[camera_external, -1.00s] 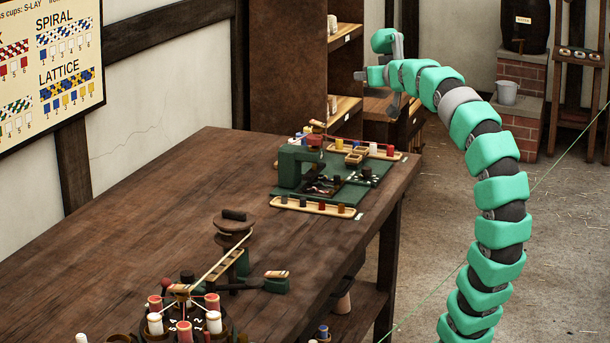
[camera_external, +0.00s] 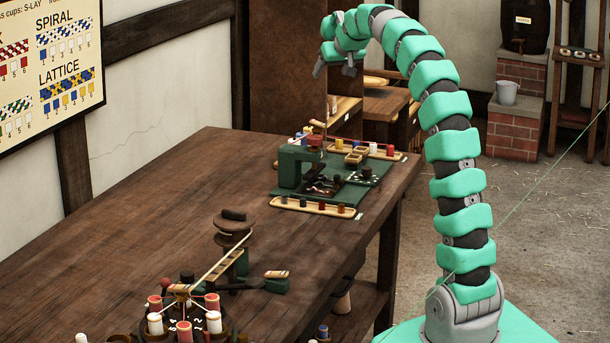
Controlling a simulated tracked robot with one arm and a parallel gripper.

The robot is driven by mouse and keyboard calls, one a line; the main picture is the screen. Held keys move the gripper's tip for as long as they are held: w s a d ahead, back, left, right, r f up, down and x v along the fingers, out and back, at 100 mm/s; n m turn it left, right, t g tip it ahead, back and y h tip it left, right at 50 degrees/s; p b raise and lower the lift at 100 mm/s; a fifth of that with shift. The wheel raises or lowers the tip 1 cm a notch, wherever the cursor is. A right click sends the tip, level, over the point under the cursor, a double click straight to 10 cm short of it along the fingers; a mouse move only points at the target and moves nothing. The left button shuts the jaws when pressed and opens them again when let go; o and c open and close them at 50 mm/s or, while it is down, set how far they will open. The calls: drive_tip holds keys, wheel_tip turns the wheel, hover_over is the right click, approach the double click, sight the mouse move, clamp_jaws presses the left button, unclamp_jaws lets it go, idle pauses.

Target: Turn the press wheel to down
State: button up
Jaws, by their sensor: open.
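A green press-like machine (camera_external: 290,168) stands on a green mat (camera_external: 376,183) at the far end of the wooden bench. A small dark red round part (camera_external: 315,141) sits at its top; I cannot tell for sure that it is the press wheel, nor which way it is turned. My gripper (camera_external: 334,68) is open and empty, fingers pointing down. In the picture it is above the machine, clear of it and in front of the dark shelf unit.
A rope-making device with bobbins (camera_external: 214,322) fills the bench's near end.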

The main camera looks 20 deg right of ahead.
drive_tip(key=w+f+g+p, duration=0.2)
drive_tip(key=w+f+p, duration=0.2)
drive_tip(key=w+p, duration=0.2)
drive_tip(key=g+p, duration=0.2)
drive_tip(key=p, duration=0.3)
approach(314, 137)
drive_tip(key=x, duration=0.8)
drive_tip(key=shift+w+d+f, duration=0.1)
drive_tip(key=shift+w+f, duration=0.05)
drive_tip(key=shift+f, duration=0.15)
drive_tip(key=shift+c, duration=0.4)
drive_tip(key=c, duration=0.9)
